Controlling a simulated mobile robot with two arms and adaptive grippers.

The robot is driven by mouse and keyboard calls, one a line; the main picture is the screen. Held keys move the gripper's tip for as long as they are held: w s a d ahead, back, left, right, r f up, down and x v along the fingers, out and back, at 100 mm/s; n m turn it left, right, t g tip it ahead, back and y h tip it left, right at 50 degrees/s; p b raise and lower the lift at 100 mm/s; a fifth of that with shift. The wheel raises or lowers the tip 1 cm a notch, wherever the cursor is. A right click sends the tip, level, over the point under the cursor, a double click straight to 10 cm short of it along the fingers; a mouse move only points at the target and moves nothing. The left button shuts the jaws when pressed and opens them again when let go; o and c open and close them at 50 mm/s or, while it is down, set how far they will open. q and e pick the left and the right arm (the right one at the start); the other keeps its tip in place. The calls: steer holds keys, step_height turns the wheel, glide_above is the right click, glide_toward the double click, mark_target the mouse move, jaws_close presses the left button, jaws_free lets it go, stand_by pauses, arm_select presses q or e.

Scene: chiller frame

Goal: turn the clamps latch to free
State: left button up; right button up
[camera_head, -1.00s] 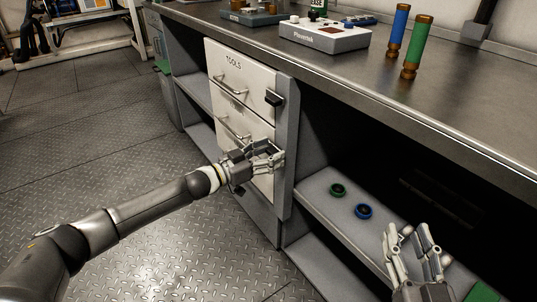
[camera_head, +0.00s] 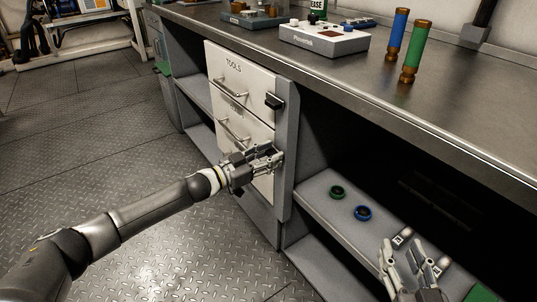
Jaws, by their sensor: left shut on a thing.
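The white drawer unit (camera_head: 237,82) stands under the bench, with an upper drawer marked "TOOLS" and a lower drawer (camera_head: 231,146) whose label is too small to read. A black latch (camera_head: 274,101) sits at the right edge of the upper drawer. My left gripper (camera_head: 272,158) is at the right edge of the lower drawer, shut on what appears to be that drawer's latch; the fingers hide most of it. My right gripper (camera_head: 418,256) is open and empty at the lower right, in front of the open shelf.
A green ring (camera_head: 337,192) and a blue ring (camera_head: 363,213) lie on the shelf (camera_head: 318,197) right of the drawers. The bench top (camera_head: 440,105) holds a white control box (camera_head: 324,41), a blue cylinder (camera_head: 396,35) and a green cylinder (camera_head: 415,52). The floor at left is clear.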

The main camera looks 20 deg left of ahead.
arm_select(q)
steer(key=m+p, duration=0.1)
steer(key=m, duration=0.2)
steer(key=shift+d+r+p, duration=0.1)
steer(key=shift+r+p, duration=0.15)
steer(key=shift+p, duration=0.1)
steer(key=m, duration=0.2)
steer(key=m+p, duration=0.1)
steer(key=m, duration=0.1)
steer(key=shift+s+d+m, duration=0.15)
steer(key=shift+m, duration=0.25)
steer(key=shift+s+d+f+m+b, duration=0.1)
steer(key=shift+d+m+b, duration=0.05)
steer(key=shift+m, duration=2.05)
steer(key=shift+s+d+m+b, duration=0.1)
steer(key=shift+m+b, duration=0.05)
steer(key=shift+m, duration=2.05)
arm_select(e)
steer(key=s+d+f+g+h, duration=0.1)
steer(key=s+d+f+g, duration=0.1)
steer(key=s+f+g, duration=0.3)
steer(key=shift+d+f+g+h, duration=0.4)
steer(key=shift+f+g, duration=0.3)
steer(key=shift+f, duration=1.6)
steer(key=shift+a, duration=0.1)
arm_select(q)
steer(key=o, duration=1)
